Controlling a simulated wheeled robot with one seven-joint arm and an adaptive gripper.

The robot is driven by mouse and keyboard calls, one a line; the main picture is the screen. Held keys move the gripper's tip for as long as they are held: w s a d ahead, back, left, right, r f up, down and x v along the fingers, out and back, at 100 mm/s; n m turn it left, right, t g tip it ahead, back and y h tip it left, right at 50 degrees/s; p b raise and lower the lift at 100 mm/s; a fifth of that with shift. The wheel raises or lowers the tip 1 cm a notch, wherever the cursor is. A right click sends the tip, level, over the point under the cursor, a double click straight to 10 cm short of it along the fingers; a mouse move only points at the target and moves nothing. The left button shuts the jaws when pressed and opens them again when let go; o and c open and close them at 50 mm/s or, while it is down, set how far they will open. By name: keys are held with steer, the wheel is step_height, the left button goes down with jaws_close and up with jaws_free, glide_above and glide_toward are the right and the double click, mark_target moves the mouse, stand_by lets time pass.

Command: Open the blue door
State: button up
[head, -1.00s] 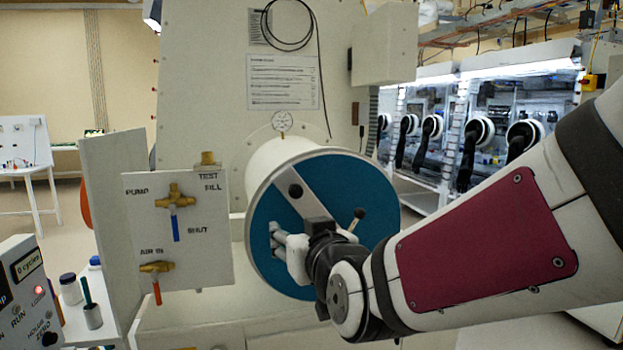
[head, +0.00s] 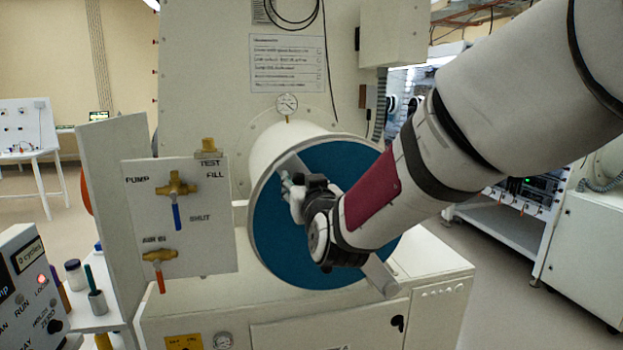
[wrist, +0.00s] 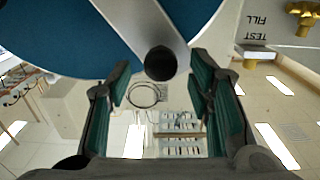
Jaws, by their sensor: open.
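The blue door (head: 320,160) is a round disc on the end of a white cylinder, and it looks shut. A grey bar (head: 378,276) crosses its face diagonally, with its lower right end at the rim. My gripper (head: 288,186) is in front of the bar's upper left part and hides some of it. In the wrist view, the blue door (wrist: 55,35) and grey bar (wrist: 140,20) fill the top. A round black knob (wrist: 160,64) on the bar sits between the fingertips of my open gripper (wrist: 162,75). I cannot tell whether they touch it.
A valve panel (head: 205,245) with brass valves and blue and red levers stands left of the door. A control box (head: 30,285) and a small shelf with bottles (head: 75,272) are at lower left. A white cabinet (head: 445,262) is below the door. Open floor shows at right.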

mark_target(301, 181)
steer(key=shift+x, duration=1.5)
jaws_close()
